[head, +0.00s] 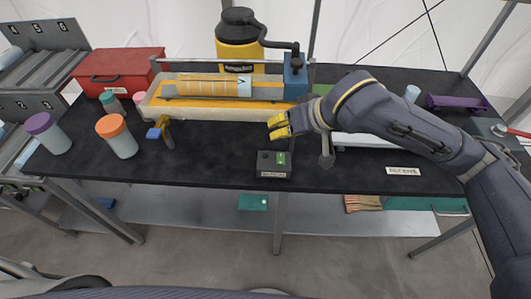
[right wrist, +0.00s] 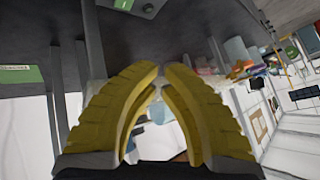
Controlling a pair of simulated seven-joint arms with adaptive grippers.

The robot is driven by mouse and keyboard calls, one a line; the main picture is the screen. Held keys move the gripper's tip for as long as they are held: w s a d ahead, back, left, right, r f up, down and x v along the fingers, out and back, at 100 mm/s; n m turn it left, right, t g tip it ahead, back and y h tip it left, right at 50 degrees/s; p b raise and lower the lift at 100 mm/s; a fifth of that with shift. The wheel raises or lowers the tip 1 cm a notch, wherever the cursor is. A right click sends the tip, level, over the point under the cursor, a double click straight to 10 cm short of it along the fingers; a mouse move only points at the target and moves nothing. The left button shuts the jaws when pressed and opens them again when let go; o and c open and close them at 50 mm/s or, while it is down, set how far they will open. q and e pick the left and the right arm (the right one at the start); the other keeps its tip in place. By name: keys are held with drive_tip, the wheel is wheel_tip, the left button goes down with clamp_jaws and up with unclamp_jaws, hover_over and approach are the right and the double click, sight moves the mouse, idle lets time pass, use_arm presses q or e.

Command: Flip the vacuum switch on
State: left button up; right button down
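A small dark switch box (head: 273,171) with a green patch on its top and a pale label on its front stands near the front edge of the black table. Which way its switch is set is too small to tell. My right gripper (head: 279,126), with yellow fingers, is above and behind the box, apart from it. In the right wrist view its fingertips (right wrist: 161,76) come together with almost no gap and nothing between them. The yellow vacuum (head: 239,50) with a black top and hose stands at the back. My left gripper is not in view.
A clamp (head: 163,131), orange-lidded jar (head: 118,136), purple-lidded jar (head: 47,133) and red box (head: 117,71) are at left. The table (head: 215,165) left of the switch box is clear.

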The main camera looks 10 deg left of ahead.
drive_tip(key=shift+a+r, duration=0.15)
drive_tip(key=shift+r, duration=0.15)
hover_over(276, 156)
drive_tip(key=shift+s+f, duration=0.1)
drive_tip(key=shift+f, duration=4.25)
drive_tip(key=shift+f, duration=0.75)
drive_tip(key=shift+r, duration=0.2)
drive_tip(key=shift+r, duration=0.55)
drive_tip(key=shift+r, duration=0.1)
drive_tip(key=r, duration=0.2)
drive_tip(key=s+r, duration=0.1)
drive_tip(key=r, duration=0.1)
drive_tip(key=shift+r, duration=0.4)
